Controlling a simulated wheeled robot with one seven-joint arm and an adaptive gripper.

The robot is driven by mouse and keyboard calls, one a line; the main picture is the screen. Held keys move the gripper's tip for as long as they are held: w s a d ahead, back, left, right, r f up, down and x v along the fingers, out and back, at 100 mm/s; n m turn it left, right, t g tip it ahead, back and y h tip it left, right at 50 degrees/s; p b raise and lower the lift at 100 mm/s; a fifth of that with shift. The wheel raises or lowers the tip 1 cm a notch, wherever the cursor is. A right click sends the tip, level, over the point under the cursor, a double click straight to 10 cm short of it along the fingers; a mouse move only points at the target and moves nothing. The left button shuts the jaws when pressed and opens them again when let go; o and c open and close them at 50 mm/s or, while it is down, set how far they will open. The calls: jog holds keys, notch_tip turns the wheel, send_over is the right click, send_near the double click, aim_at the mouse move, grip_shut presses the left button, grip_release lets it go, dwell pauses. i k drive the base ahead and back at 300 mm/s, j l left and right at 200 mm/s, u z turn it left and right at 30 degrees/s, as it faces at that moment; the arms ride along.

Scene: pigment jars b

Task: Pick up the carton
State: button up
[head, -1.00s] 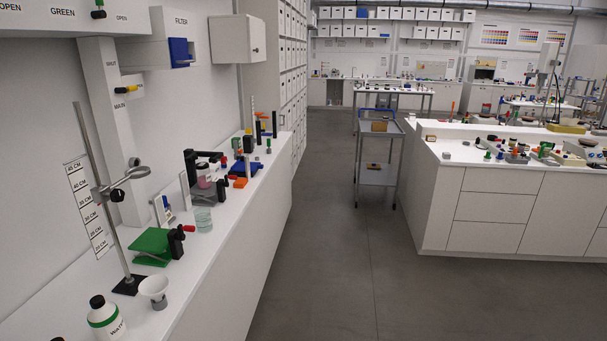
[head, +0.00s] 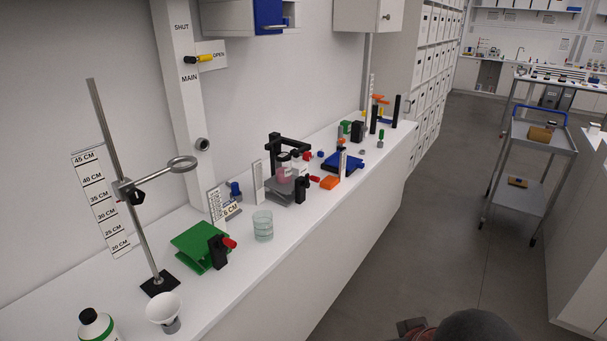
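I cannot tell for sure which thing is the carton. A small tan-brown box (head: 540,134) sits on the top shelf of the grey trolley (head: 553,146) at the right. A second small brown box (head: 517,181) lies on the trolley's lower shelf. Both are far off and too small to read. My gripper cannot be made out; only a dark rounded part, likely of my own arm, shows at the bottom edge.
A long white bench (head: 225,300) runs along the left wall. It holds a ring stand (head: 128,190), a white funnel (head: 163,307), a green stand (head: 195,247), a glass beaker (head: 263,226) and a blue platform (head: 343,163). Grey floor (head: 445,215) is clear between bench and trolley.

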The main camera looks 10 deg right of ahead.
aim_at(301, 168)
jog(key=i+l+u, duration=0.1)
jog(key=i+l, duration=0.4)
jog(key=i, duration=0.15)
jog(key=i+l+u, duration=0.15)
jog(key=i+l, duration=0.45)
jog(key=i+l+u, duration=0.1)
jog(key=i+l, duration=0.5)
jog(key=i+l+u, duration=0.15)
jog(key=i+l, duration=0.55)
jog(key=i+l+u, duration=0.1)
jog(key=i+l, duration=0.45)
jog(key=l, duration=0.2)
